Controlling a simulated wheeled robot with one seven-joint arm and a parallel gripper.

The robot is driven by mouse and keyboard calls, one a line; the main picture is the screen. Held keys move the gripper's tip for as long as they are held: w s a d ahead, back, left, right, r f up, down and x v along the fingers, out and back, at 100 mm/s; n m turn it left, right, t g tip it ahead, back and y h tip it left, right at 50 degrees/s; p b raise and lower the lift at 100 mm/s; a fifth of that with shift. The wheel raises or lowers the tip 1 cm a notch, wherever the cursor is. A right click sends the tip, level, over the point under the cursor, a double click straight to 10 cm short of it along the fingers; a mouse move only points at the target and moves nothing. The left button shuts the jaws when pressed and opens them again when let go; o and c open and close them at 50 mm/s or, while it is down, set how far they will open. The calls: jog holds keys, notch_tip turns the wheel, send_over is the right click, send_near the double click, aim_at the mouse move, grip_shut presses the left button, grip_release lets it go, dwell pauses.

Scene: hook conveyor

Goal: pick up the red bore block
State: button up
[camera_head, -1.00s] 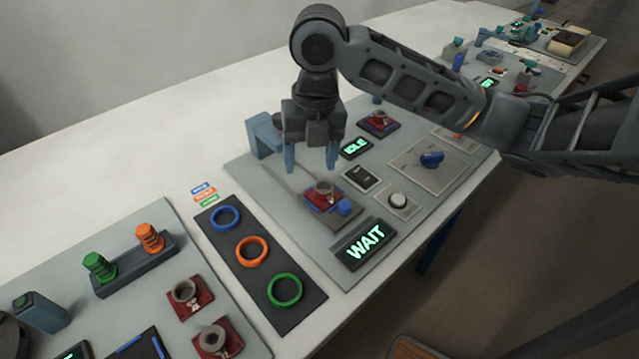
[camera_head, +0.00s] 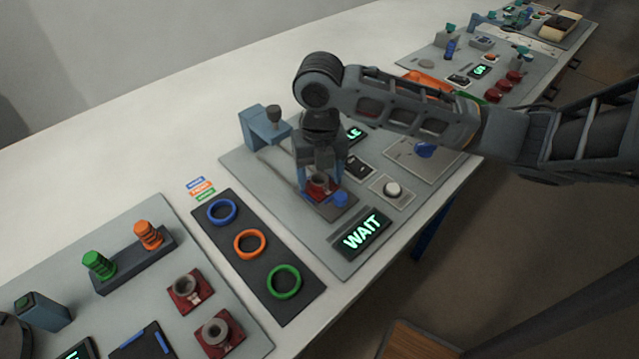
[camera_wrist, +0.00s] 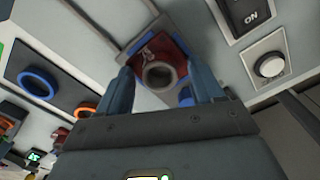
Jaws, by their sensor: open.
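The red bore block (camera_head: 318,189), a red base with a grey ring on top, sits on a dark fixture (camera_head: 328,208) on the grey panel. My gripper (camera_head: 320,177) is lowered over it, with a blue finger on each side. In the wrist view the block (camera_wrist: 170,50) lies between the two open fingers (camera_wrist: 161,80), its grey ring facing the camera. I cannot tell whether either finger touches it. A blue knob (camera_head: 340,199) stands at the fixture's near right corner, close to the right finger.
A blue bracket (camera_head: 262,130) stands behind left. The WAIT display (camera_head: 362,234) and a white button (camera_head: 393,189) are to the front and right. A dark strip with blue, orange and green rings (camera_head: 222,237) lies left. Two similar red blocks (camera_head: 181,299) (camera_head: 209,343) stand at lower left.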

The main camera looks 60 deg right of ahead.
grip_shut()
dwell(0.5)
jog(key=shift+r, duration=0.2)
